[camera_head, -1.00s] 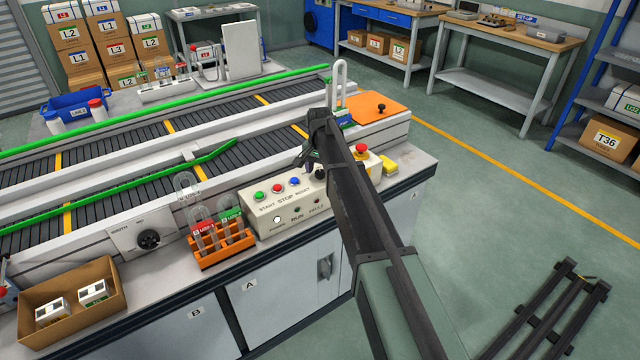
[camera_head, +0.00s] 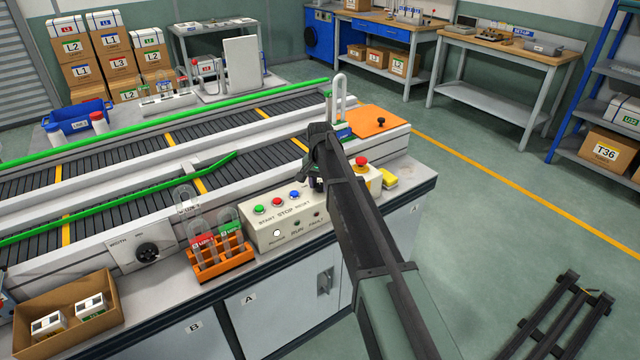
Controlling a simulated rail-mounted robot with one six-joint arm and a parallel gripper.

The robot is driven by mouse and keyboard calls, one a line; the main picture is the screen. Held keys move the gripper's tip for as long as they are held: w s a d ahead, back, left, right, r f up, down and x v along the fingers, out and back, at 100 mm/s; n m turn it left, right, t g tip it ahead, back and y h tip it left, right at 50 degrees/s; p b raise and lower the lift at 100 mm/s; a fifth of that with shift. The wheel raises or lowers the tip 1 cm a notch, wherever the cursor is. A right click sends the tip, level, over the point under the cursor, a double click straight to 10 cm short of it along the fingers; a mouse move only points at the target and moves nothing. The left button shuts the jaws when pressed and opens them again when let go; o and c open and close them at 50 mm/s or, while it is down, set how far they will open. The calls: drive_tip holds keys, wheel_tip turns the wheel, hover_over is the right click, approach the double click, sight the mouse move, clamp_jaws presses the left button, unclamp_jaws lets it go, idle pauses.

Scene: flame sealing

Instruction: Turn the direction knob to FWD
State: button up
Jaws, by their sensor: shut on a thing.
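The cream control box (camera_head: 262,238) stands on the bench in front of the conveyor. It has green, red and blue buttons marked START, STOP and RESET, and lamps marked POWER, RUN and FAULT. My gripper (camera_head: 314,182) is at the right end of its top, beside the blue button, pointing down. It is shut on a small dark knob there, which my gripper and arm mostly hide. I cannot read the knob's direction markings or tell which way it points. The POWER lamp (camera_head: 277,233) looks white.
A red emergency button (camera_head: 361,160) on a yellow base stands just right of my arm. An orange rack (camera_head: 222,262) of tubes is left of the box. A black WIDTH knob (camera_head: 148,251) is farther left. The conveyor (camera_head: 110,205) runs behind.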

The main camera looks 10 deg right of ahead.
sight(320, 185)
drive_tip(key=n, duration=0.5)
drive_tip(key=shift+n, duration=0.3)
drive_tip(key=n, duration=0.5)
drive_tip(key=shift+n, duration=0.3)
drive_tip(key=o, duration=0.9)
wheel_tip(320, 185, up, 11)
drive_tip(key=p, duration=1)
drive_tip(key=shift+f+p, duration=0.1)
drive_tip(key=shift+p, duration=0.3)
